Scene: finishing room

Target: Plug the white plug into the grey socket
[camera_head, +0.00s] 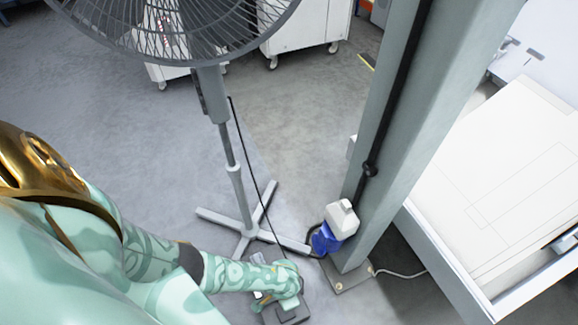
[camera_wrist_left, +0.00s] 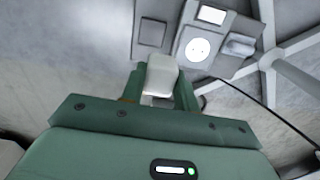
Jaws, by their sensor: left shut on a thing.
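In the left wrist view, my left gripper (camera_wrist_left: 160,90) is shut on the white plug (camera_wrist_left: 162,72), whose rounded white body sticks out between the green fingers. The grey socket (camera_wrist_left: 198,47) lies just ahead of the plug, up and to the right in that view. It has a round white face in a grey box, and the plug appears apart from it. In the head view, my left gripper (camera_head: 282,292) is low at bottom centre, over a grey box (camera_head: 291,315); the plug is hidden there. My right gripper is in neither view.
A standing fan (camera_head: 228,150) with a cross-shaped foot (camera_head: 262,212) stands behind the gripper. A black cable (camera_head: 252,170) hangs from it. A blue-and-white object (camera_head: 336,228) sits by the grey column (camera_head: 405,130). An open white drawer (camera_head: 500,190) is at right. Open floor lies left of the fan.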

